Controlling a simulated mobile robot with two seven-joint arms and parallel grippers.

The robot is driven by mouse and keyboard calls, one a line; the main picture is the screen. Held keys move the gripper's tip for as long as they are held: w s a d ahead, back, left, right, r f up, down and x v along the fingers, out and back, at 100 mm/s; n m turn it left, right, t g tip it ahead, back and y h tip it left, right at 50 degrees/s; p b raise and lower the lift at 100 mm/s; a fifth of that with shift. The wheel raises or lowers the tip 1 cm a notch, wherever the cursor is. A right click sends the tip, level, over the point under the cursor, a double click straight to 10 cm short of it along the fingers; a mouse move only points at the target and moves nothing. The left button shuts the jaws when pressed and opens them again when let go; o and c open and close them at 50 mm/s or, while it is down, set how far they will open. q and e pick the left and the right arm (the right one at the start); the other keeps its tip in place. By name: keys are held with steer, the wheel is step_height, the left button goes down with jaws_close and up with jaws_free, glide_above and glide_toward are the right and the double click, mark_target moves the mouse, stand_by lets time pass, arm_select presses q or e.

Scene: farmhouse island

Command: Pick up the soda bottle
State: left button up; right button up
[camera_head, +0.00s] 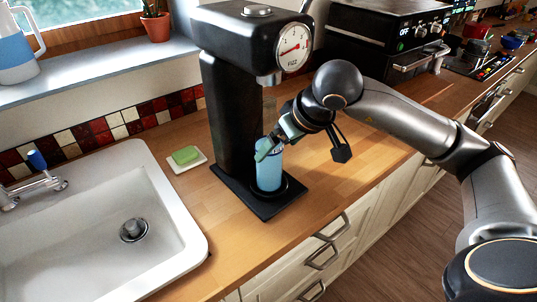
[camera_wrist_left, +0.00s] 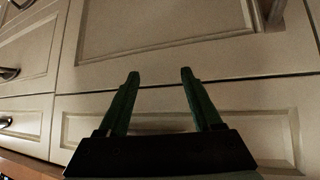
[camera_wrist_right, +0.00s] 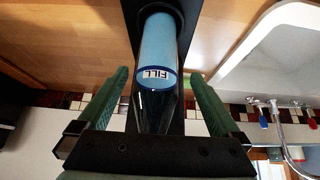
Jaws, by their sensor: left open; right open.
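The soda bottle (camera_head: 268,174) is light blue and stands upright on the base of a black soda maker (camera_head: 228,110). In the right wrist view the bottle (camera_wrist_right: 157,52) has a "FILL" label and a dark, clear neck. My right gripper (camera_head: 274,146) is at the bottle's upper part. In its own view the right gripper (camera_wrist_right: 158,75) is open, with one finger on each side of the bottle and visible gaps between. My left gripper (camera_wrist_left: 159,76) is open and empty, facing cabinet fronts; it is outside the head view.
A white sink (camera_head: 95,235) lies to the left, with a green sponge (camera_head: 186,155) on a small dish beside it. The soda maker's gauge (camera_head: 293,47) and head overhang the bottle. A black oven-like appliance (camera_head: 385,45) stands behind my right arm. Cabinet drawers (camera_wrist_left: 200,30) face my left gripper.

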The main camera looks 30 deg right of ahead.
mark_target(273, 153)
steer(key=shift+p+x, duration=0.5)
steer(key=shift+x, duration=2.25)
steer(key=shift+d, duration=0.2)
steer(key=c, duration=1.6)
steer(key=shift+r, duration=0.15)
